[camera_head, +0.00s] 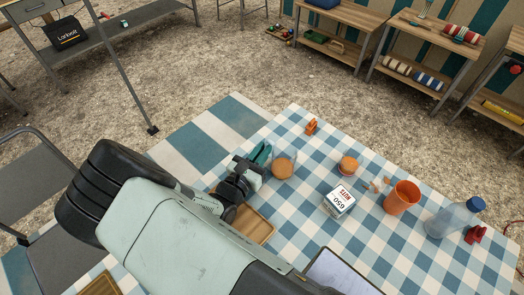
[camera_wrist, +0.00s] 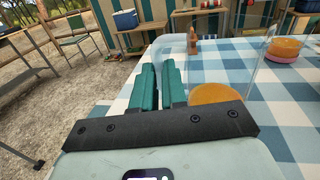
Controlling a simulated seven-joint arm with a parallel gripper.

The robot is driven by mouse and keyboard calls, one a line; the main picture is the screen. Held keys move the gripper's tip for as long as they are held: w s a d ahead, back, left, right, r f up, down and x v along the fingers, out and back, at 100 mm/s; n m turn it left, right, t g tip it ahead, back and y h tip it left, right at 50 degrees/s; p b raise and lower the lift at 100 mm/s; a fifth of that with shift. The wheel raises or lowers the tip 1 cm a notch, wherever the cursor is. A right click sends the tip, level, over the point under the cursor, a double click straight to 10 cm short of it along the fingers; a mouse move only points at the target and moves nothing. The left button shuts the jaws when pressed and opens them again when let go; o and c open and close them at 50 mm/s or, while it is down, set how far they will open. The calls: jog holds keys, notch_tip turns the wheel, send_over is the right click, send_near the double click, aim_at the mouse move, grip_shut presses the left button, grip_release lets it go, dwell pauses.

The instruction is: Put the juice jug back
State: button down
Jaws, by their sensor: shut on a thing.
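The juice jug (camera_head: 283,166) is a clear container with orange juice low in it. It is at the far left part of the checkered table (camera_head: 300,225). In the wrist view, the jug (camera_wrist: 214,93) stands just right of the fingers, its clear walls faint against the cloth. My gripper (camera_head: 262,153) has teal fingers, which show close together in the wrist view (camera_wrist: 160,70). They are shut on the jug's left side, at what seems to be its handle; the exact contact is hard to see. The jug looks upright. I cannot tell whether its base touches the table.
A wooden tray (camera_head: 252,224) lies by my wrist. A white nuts box (camera_head: 340,201), an orange cup (camera_head: 402,198), a clear bottle (camera_head: 450,219) and a pink-and-orange pot (camera_head: 348,165) stand to the right. A small orange item (camera_head: 311,127) is near the far edge.

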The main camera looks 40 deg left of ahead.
jog(key=c, duration=1.6)
grip_release()
jog(key=shift+f, duration=0.15)
jog(key=o, duration=0.4)
jog(key=shift+o, duration=0.2)
jog(key=shift+s+r, duration=0.2)
jog(key=s, duration=0.2)
jog(key=s+d, duration=0.1)
jog(key=s, duration=0.1)
jog(key=shift+s, duration=0.35)
notch_tip(320, 180, up, 7)
jog(key=shift+w, duration=0.1)
